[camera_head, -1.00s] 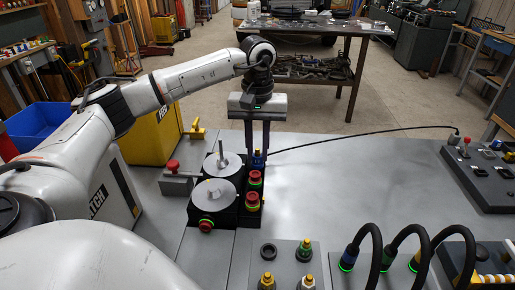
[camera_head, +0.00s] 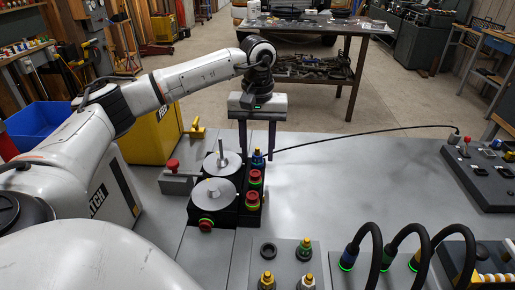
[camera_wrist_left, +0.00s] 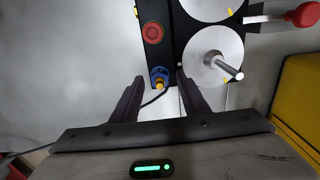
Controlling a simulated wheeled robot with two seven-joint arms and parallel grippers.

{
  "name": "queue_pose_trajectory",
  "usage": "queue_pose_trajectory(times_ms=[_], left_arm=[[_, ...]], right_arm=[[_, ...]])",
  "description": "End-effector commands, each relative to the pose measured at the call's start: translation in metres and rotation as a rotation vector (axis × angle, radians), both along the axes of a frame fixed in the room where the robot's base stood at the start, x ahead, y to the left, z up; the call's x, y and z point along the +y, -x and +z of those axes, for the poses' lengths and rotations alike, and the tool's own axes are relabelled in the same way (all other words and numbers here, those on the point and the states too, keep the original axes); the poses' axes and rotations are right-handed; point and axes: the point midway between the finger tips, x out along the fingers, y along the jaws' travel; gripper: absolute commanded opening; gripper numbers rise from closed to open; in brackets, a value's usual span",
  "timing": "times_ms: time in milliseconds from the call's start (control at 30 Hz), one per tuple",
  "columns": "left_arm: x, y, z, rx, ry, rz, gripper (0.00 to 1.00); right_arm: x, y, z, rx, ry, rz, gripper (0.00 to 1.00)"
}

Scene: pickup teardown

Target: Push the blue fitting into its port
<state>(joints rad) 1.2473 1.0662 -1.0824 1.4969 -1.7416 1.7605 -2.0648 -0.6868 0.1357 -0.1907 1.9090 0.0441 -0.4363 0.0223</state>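The blue fitting (camera_head: 257,160) stands upright at the far right end of the black block (camera_head: 227,219), with a yellow top and a thin black cable running off it. It also shows in the left wrist view (camera_wrist_left: 159,73). The port under it is hidden, so I cannot tell how deep it sits. My left gripper (camera_head: 257,153) points down with its fingers spread, one on each side of the fitting and apart from it. In the left wrist view, my left gripper (camera_wrist_left: 161,78) has visible gaps beside the fitting. My right gripper is not in view.
Two silver discs (camera_head: 213,192) and red knobs (camera_head: 253,177) with green rings crowd the block. The cable (camera_head: 360,133) crosses to a grey control box (camera_head: 485,178) at right. Hoses (camera_head: 397,243) and a fitting panel (camera_head: 290,262) stand in front. The table's middle right is clear.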

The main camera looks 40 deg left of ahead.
Motion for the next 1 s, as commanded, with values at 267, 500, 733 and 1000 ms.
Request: queue_pose_trajectory(times_ms=[267, 500, 733, 1000], left_arm=[[0.000, -0.002, 0.018, -0.006, 0.000, 0.000, 0.41], [0.000, -0.002, 0.066, -0.006, 0.001, 0.000, 0.41], [0.000, 0.000, 0.097, -0.001, 0.000, 0.000, 0.41], [0.000, 0.000, 0.103, 0.000, 0.000, 0.000, 0.41]], right_arm=[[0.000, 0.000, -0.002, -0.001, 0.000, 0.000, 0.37], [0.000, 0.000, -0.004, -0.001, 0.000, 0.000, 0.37], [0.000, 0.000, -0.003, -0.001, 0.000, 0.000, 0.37], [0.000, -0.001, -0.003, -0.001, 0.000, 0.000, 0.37]])
